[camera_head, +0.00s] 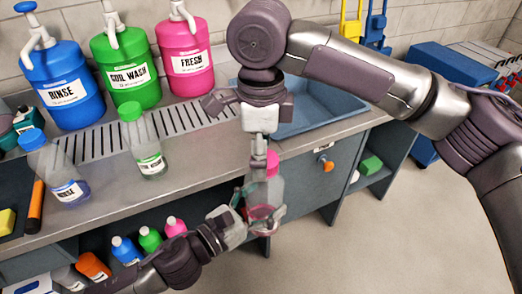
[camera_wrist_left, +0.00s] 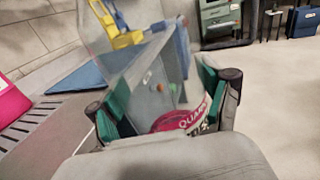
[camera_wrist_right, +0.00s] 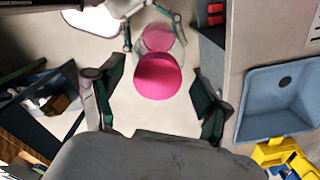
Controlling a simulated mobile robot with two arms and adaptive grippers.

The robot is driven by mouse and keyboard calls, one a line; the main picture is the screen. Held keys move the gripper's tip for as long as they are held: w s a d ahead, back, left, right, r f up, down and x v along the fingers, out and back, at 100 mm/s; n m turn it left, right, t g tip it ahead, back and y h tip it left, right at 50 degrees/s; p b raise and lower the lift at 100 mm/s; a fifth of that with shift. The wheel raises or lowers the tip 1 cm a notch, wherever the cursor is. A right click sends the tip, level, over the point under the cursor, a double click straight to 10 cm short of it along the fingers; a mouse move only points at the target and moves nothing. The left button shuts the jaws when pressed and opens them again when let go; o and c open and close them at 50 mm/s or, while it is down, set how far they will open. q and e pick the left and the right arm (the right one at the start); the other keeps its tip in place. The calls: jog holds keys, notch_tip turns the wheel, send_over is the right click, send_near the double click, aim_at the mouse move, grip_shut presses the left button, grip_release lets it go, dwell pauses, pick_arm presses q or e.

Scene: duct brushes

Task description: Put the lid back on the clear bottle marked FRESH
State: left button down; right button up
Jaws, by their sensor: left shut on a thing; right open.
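A clear bottle (camera_head: 277,190) with pink liquid is held upright in front of the counter edge by my left gripper (camera_head: 256,214), shut around its lower body. My right gripper (camera_head: 260,158) points down over the lid. In the right wrist view its fingers are spread wide, with the lid (camera_wrist_right: 158,76) beyond and between them, seemingly untouched.
On the counter stand RINSE (camera_head: 68,88), COIL WASH (camera_head: 126,70) and pink FRESH (camera_head: 184,55) jugs. Clear bottles with blue (camera_head: 55,170) and green (camera_head: 145,145) lids stand in front. A blue sink tray (camera_head: 305,112) is behind my right gripper. Several small bottles fill the shelf below.

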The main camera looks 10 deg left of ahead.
jog(key=shift+r, duration=2.25)
jog(key=shift+c, duration=0.4)
